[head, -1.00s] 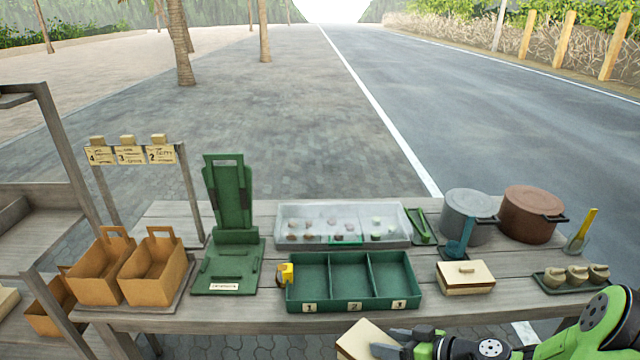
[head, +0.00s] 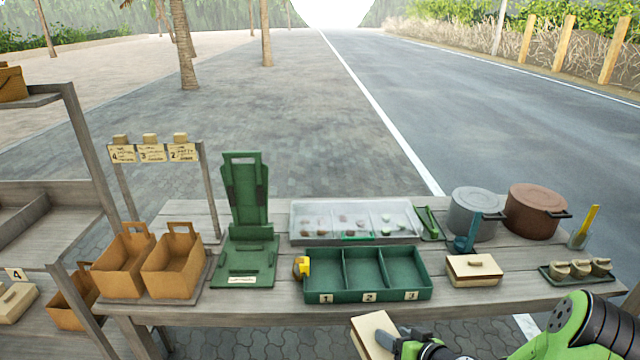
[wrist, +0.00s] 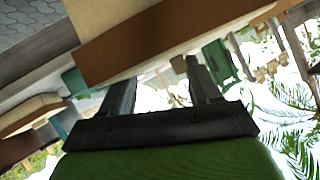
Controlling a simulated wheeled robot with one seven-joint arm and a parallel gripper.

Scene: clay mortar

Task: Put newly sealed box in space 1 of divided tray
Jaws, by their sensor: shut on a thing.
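The green divided tray (head: 368,295) lies on the table, with three compartments labelled 1, 2 and 3 from left to right. All three look empty. My gripper (head: 387,338) is at the bottom of the head view, in front of the table edge and below the tray in the picture. It is shut on a cream box (head: 366,334), which is tilted and partly cut off by the frame. In the wrist view the box (wrist: 150,45) shows a brown side beyond the dark fingers. A yellow roll-like item (head: 305,266) sits at the tray's left end.
Another cream lidded box (head: 474,270) stands right of the tray. A clear-covered case (head: 355,222) lies behind it. A green stand (head: 247,225) and cardboard baskets (head: 172,267) are left. Pots (head: 535,214) stand back right. A shelf (head: 50,245) is at far left.

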